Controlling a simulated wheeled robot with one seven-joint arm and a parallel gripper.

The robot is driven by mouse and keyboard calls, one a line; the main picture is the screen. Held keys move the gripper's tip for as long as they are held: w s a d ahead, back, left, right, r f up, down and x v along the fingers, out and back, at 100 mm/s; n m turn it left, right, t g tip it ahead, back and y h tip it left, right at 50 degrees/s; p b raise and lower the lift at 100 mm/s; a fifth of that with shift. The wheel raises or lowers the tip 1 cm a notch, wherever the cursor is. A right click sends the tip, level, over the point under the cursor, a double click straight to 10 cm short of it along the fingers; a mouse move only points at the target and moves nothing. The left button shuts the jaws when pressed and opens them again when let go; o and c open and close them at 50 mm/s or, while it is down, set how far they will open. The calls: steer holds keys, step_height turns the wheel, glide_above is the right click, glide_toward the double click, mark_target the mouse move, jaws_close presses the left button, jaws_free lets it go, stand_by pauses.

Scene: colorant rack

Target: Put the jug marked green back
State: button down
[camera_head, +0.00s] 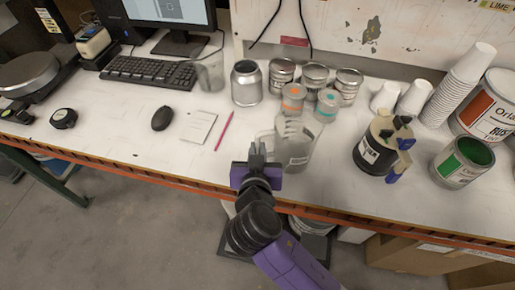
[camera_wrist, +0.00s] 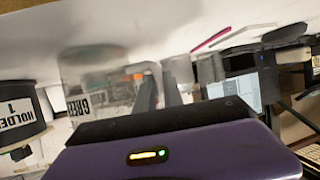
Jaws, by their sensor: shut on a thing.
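The jug marked green (camera_head: 297,155) is a clear, see-through jug near the front of the bench, in the middle of the head view. Its label, partly readable as "GREE", shows in the wrist view on the jug (camera_wrist: 84,104). My gripper (camera_head: 257,149) is at the jug's left side, by the handle, and is shut on the jug. In the wrist view my gripper's fingers (camera_wrist: 158,90) are close together just right of the jug's body. The jug looks upright in the head view. I cannot tell whether its base touches the bench.
A black container labelled "HOLDER 1" (camera_wrist: 14,115) stands beside the jug; it also shows in the head view (camera_head: 376,156). Metal cans (camera_head: 313,76) and small orange-lidded (camera_head: 293,98) and teal-lidded (camera_head: 327,104) pots stand behind. A pink pencil (camera_head: 224,131) lies left. A green paint can (camera_head: 463,162) stands right.

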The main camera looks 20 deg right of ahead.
steer(key=shift+f, duration=0.15)
steer(key=c, duration=1.5)
jaws_free()
steer(key=shift+o, duration=0.2)
steer(key=shift+r, duration=0.25)
steer(key=b+v, duration=0.2)
steer(key=v, duration=1)
